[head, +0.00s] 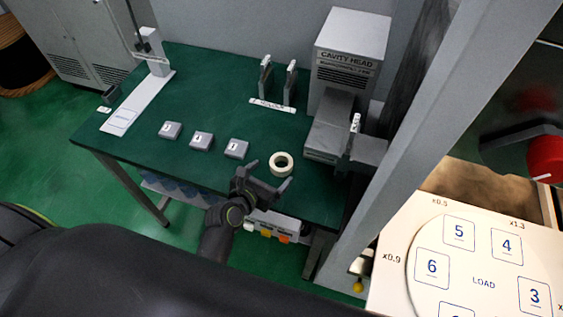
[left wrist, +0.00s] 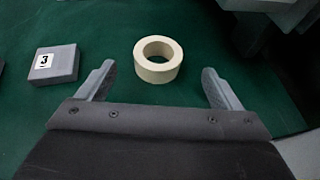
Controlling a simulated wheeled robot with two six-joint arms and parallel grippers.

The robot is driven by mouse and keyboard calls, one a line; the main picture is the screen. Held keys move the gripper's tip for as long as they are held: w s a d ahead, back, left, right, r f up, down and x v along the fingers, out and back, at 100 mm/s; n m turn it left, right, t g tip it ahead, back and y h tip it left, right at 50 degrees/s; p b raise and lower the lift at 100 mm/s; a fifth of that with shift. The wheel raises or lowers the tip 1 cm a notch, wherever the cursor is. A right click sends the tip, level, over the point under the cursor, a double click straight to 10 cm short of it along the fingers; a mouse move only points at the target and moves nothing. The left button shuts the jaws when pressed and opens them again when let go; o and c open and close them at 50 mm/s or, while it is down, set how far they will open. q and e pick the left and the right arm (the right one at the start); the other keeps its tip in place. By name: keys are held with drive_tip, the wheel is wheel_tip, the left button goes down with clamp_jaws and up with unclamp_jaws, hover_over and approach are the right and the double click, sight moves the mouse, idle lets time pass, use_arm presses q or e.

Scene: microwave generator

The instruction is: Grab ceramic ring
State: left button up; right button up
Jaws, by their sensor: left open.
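The cream ceramic ring (head: 281,164) lies flat on the green table near its front right part. In the left wrist view the ring (left wrist: 158,70) lies beyond the fingertips, roughly between them and slightly left of the middle. My left gripper (head: 270,174) is open and empty, just in front of the ring in the head view. In the left wrist view its two fingers (left wrist: 160,79) stand wide apart and do not touch the ring. My right gripper is not in view.
Several grey numbered blocks stand left of the ring, block 3 (head: 236,148) nearest. The grey cavity head unit (head: 345,65) stands behind right, with a lower grey box (head: 328,130) close to the ring. A grey post (head: 430,130) rises at right. The green table (head: 215,90) is clear behind the blocks.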

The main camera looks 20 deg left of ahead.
sight(279, 164)
use_arm(q)
drive_tip(key=shift+p+x, duration=0.3)
drive_tip(key=shift+x, duration=2.8)
drive_tip(key=shift+a, duration=0.15)
drive_tip(key=c, duration=1.2)
drive_tip(key=shift+o, duration=0.2)
